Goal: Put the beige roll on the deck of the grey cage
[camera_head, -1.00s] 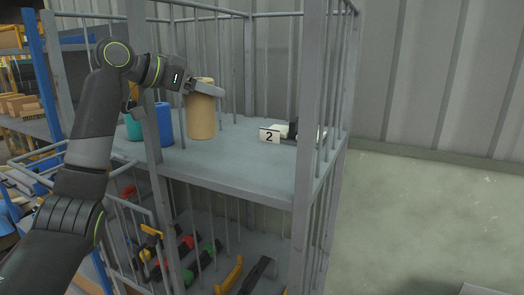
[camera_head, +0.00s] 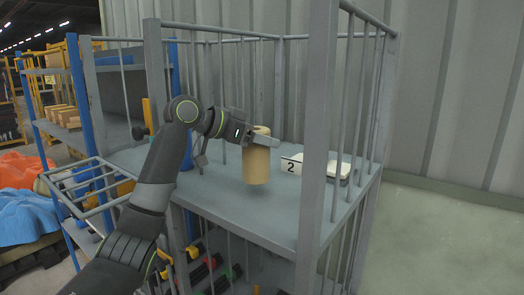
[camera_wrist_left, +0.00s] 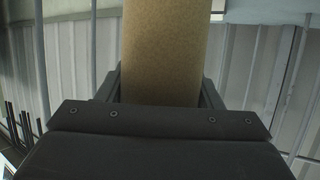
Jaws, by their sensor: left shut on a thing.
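The beige roll (camera_head: 257,165) is upright over the deck (camera_head: 225,195) of the grey cage. My left gripper (camera_head: 262,141) is shut on its upper part, reaching in from the left. A faint shadow lies under the roll; whether its base touches the deck or hangs just above it is hard to tell. In the left wrist view the beige roll (camera_wrist_left: 163,50) stands between the two fingers, and its lower end is hidden there. My right gripper is not in view.
A white card marked 2 (camera_head: 291,166) stands right of the roll, with a white item (camera_head: 338,170) behind it. Cage bars and a thick corner post (camera_head: 318,130) rise around the deck. Its front middle is bare.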

